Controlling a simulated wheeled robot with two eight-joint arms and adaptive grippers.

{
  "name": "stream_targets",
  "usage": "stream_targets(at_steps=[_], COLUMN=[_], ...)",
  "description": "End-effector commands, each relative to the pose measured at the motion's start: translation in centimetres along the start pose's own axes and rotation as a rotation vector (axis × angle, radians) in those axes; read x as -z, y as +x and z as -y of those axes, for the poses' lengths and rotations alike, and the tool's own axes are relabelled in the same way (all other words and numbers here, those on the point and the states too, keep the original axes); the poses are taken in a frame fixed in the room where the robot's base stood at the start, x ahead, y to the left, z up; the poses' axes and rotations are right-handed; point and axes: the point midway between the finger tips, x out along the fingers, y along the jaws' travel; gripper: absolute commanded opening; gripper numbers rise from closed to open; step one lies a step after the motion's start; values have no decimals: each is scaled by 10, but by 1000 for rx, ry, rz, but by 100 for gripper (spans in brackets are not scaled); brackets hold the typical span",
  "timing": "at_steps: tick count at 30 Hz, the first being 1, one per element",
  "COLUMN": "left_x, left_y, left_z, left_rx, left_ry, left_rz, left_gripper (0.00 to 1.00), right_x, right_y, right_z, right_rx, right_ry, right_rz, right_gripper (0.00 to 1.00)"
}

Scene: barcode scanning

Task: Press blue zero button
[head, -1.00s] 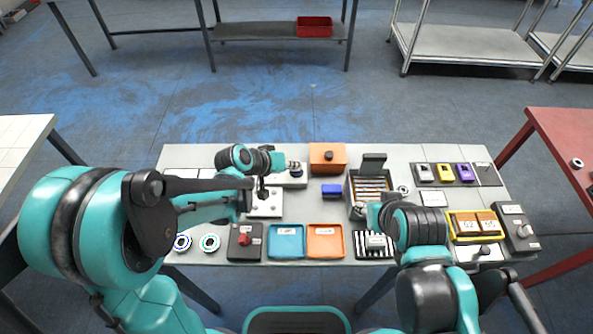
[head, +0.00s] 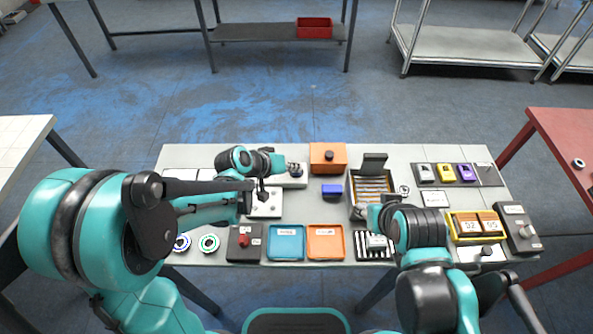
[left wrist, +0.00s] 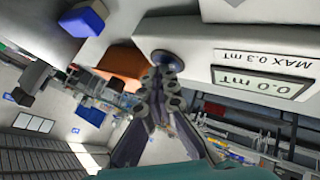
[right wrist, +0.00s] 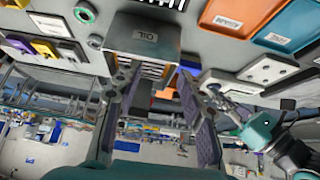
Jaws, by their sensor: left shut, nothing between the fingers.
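The round dark-blue button (left wrist: 167,59) is on the front of a white meter with a display (left wrist: 262,82) reading 0.0 mT, upside down in the left wrist view. The meter (head: 291,181) also shows at the back of the table in the head view, partly hidden by my left arm. My left gripper (left wrist: 163,84) is shut and empty, its fingertips at the button's edge; I cannot tell whether they touch it. My right gripper (right wrist: 155,88) is open and empty, with a grey slotted box (right wrist: 146,37) beyond its fingers.
An orange box (head: 328,158) and a small blue block (head: 332,190) stand right of the meter. A white plate with holes (head: 266,210) lies in front of it. Blue (head: 286,257) and orange (head: 325,256) trays sit at the front edge.

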Motion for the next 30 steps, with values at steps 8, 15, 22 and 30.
stream_targets(at_steps=[8,15,22,30], left_x=[0,7,9,10], left_y=[-1,-10,-12,-14], left_z=[-1,-7,-9,-11], left_rx=[0,0,0,0], left_ry=[0,0,0,0], left_rz=[1,1,1,1], left_gripper=[0,0,0,0], right_x=[1,6,8,9], right_y=[-1,-9,-11,-13], right_z=[0,0,0,0], right_rx=[0,0,0,0], right_ry=[0,0,0,0], right_rz=[0,0,0,0], right_gripper=[40,40,40,40])
